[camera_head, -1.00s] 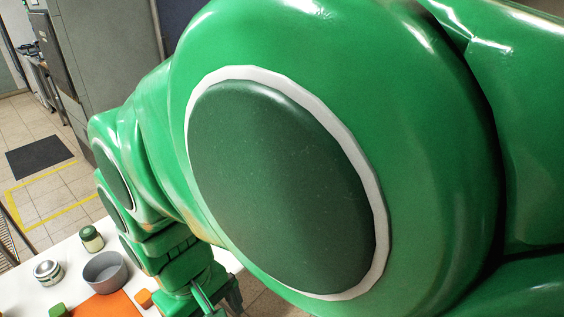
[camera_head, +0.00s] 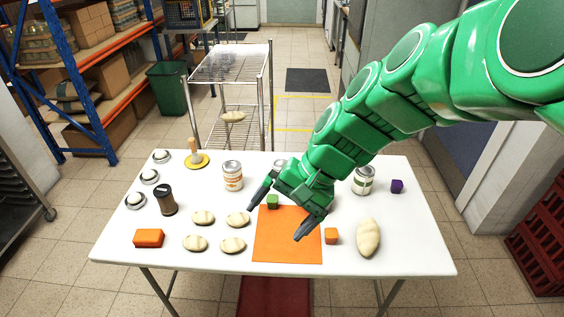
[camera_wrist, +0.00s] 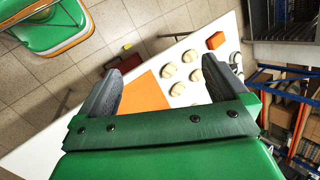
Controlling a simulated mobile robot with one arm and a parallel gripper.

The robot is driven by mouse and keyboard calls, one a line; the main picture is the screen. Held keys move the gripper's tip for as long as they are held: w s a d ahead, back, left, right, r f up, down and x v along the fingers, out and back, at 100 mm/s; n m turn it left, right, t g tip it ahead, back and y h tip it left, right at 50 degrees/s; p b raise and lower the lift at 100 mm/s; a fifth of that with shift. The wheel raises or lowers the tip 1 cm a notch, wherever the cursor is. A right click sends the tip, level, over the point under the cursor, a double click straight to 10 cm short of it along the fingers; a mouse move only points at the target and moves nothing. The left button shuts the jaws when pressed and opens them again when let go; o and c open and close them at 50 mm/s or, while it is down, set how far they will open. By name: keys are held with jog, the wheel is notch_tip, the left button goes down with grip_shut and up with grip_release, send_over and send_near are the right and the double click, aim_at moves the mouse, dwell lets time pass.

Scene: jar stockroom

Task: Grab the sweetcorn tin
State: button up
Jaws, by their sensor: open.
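A tin with an orange-and-white label (camera_head: 232,178) stands upright left of my gripper. A tin with a green-and-white label (camera_head: 363,181) stands upright to the right, beyond my arm. A third tin-like object (camera_head: 280,163) is mostly hidden behind my gripper. The labels are too small to read, so I cannot tell which is sweetcorn. No tin shows clearly in the wrist view.
The white table (camera_head: 190,262) holds an orange mat (camera_head: 275,250), a green cube (camera_head: 272,202), an orange cube (camera_head: 331,236), a purple block (camera_head: 397,186), several pale rolls (camera_head: 233,245), a dark shaker (camera_head: 166,200) and an orange block (camera_head: 149,238). A wire cart (camera_head: 232,75) stands behind.

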jog(key=w+a+m+t+y, duration=0.2)
jog(key=w+a+m+y, duration=0.3)
jog(key=w, duration=0.9)
jog(key=w+a+m+t+y, duration=0.2)
jog(key=w+a+m, duration=0.4)
jog(key=w, duration=0.7)
jog(key=m+t+h, duration=0.4)
jog(key=m+t, duration=0.3)
jog(key=m, duration=0.7)
send_over(282, 165)
jog(key=s, duration=0.2)
jog(key=f, duration=2.3)
jog(key=shift+w+d+f, duration=0.2)
jog(key=shift+d+f, duration=0.1)
jog(key=shift+d, duration=0.1)
jog(key=shift+w+d+f, duration=0.2)
jog(key=shift+d+f, duration=0.1)
jog(key=shift+f, duration=2.65)
jog(key=shift+w+a+f, duration=0.1)
jog(key=shift+a+f, duration=0.05)
jog(key=shift+f, duration=0.45)
jog(key=shift+w+a+f, duration=0.1)
jog(key=shift+f, duration=0.45)
jog(key=shift+x, duration=1.15)
